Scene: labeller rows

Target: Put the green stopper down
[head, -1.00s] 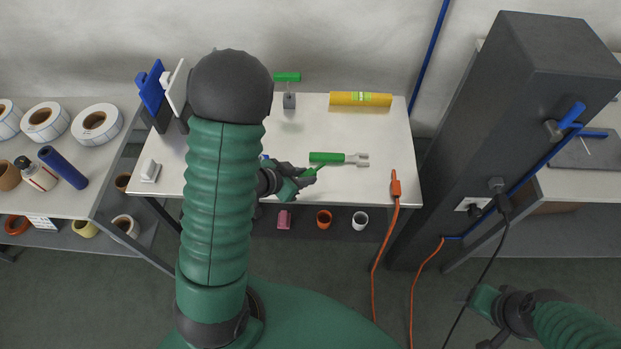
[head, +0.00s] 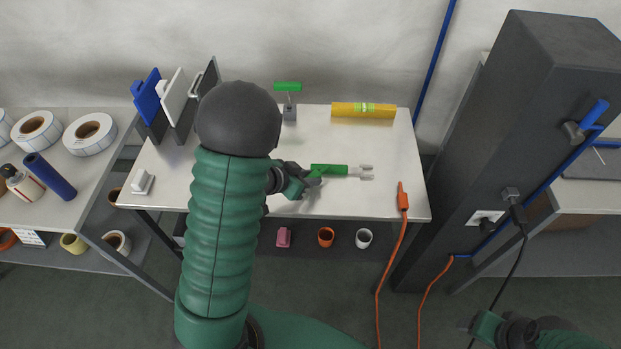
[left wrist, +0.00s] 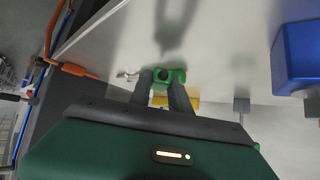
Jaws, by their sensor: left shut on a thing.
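My left gripper (head: 308,185) is shut on the green stopper (head: 315,181), over the front middle of the white table (head: 388,190). In the left wrist view, a green piece with a dark round spot, which I take for the stopper (left wrist: 167,76), shows at the fingertips (left wrist: 162,84). The fingers hide part of the stopper, and I cannot tell whether it touches the tabletop.
A grey block with a green T-handle (head: 288,87) and a yellow roll (head: 363,110) are at the back. Blue, white and dark panels stand at the back left. An orange cable end (head: 402,197) lies near the right edge.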

